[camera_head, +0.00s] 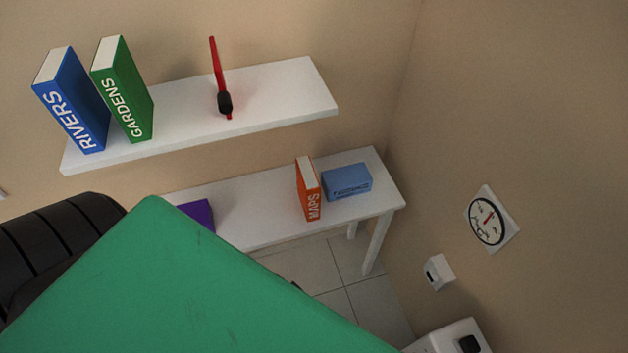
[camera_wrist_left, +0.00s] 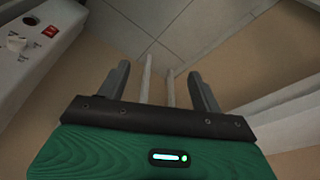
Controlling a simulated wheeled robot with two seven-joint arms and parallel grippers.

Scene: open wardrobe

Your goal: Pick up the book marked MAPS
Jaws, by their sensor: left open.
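Two pale table legs (camera_wrist_left: 146,80) show beyond the fingers. The book is not in the wrist view. In the head view my green arm hides the left gripper's jaws. My right gripper is not in view.
A white wall shelf (camera_head: 285,90) above the table holds a blue RIVERS book (camera_head: 72,100), a green GARDENS book (camera_head: 123,90) and a thin red object (camera_head: 217,65). A purple object (camera_head: 198,214) is on the table's left. A white appliance (camera_head: 447,338) stands lower right.

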